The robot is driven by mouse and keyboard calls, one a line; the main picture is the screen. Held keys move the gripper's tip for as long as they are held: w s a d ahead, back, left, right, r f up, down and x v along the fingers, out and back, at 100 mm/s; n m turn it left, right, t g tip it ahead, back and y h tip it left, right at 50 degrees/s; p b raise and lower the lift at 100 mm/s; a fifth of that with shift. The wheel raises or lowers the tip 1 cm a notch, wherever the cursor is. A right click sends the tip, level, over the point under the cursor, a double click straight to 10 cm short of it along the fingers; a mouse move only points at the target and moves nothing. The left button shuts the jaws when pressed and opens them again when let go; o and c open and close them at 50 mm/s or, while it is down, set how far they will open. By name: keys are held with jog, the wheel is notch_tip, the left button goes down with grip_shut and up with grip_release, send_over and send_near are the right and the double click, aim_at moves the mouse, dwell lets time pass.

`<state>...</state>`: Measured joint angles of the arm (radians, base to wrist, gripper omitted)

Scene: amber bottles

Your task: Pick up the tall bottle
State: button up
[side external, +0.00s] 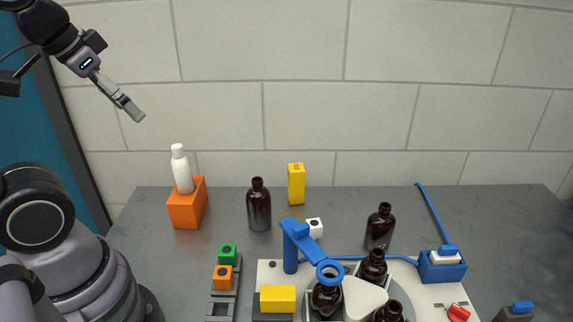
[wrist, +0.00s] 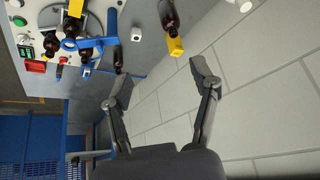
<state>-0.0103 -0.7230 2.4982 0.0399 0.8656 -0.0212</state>
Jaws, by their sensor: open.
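One amber bottle (side external: 258,207) stands upright alone at left centre, and another amber bottle (side external: 379,227) stands further right. An amber bottle in the wrist view (wrist: 168,15) is near the top edge. I cannot tell for sure which bottle the task calls tall. My gripper (side external: 131,108) is open and empty, high at the upper left, well above and apart from all the bottles. Its two spread fingers also show in the wrist view (wrist: 161,80) with wall tiles between them.
A white bottle (side external: 182,170) stands on an orange block (side external: 187,208). A yellow box (side external: 296,184) stands behind the lone bottle. A blue stand with a ring (side external: 302,238) and a white board (side external: 445,292) holding more amber bottles take up the front.

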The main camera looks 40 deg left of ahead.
jog(key=w+a+y, duration=0.2)
jog(key=w+a, duration=0.3)
jog(key=w, duration=0.1)
jog(key=m+h, duration=0.5)
send_over(255, 180)
jog(key=s+a, duration=0.2)
jog(key=s, duration=0.4)
notch_tip(255, 180, down, 18)
jog(key=r, duration=0.1)
jog(key=x, duration=0.7)
jog(key=shift+f, duration=0.45)
jog(key=shift+a+x, duration=0.15)
jog(key=shift+x, duration=1.4)
jog(key=shift+a+x, duration=0.15)
jog(key=shift+x, duration=1.4)
jog(key=shift+w, duration=0.15)
jog(key=shift+c, duration=0.2)
grip_shut()
